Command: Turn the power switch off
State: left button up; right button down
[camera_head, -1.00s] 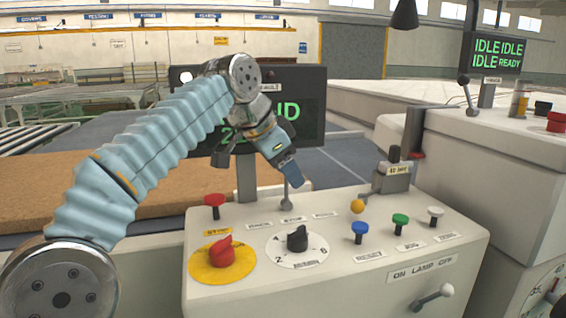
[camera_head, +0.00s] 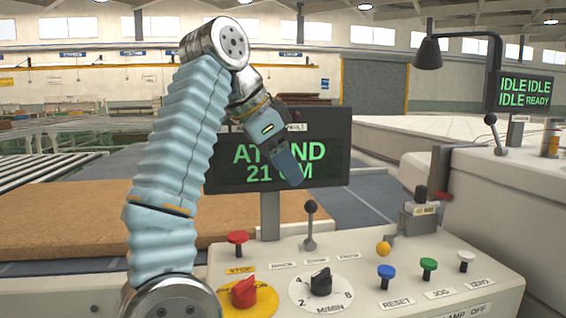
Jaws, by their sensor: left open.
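A red rotary knob (camera_head: 244,292) sits on a yellow round plate at the front left of the pale control console (camera_head: 440,283). It looks like the power switch, but no label confirms this; the plate is cut off by the lower edge. My left gripper (camera_head: 290,172) is open and empty. It hangs in the air above the console, in front of the screen and well above the knob, pointing down and right. My left arm bends up from the lower left. My right gripper is out of view.
The console carries a red STOP button (camera_head: 237,238), a black dial (camera_head: 320,282), an upright lever (camera_head: 310,227), an orange ball knob (camera_head: 383,249) and blue, green and white buttons. A screen (camera_head: 335,160) stands behind. A second console is at right.

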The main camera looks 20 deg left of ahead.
aim_at(243, 295)
jog(key=k+j, duration=1.05)
jog(key=k, duration=0.25)
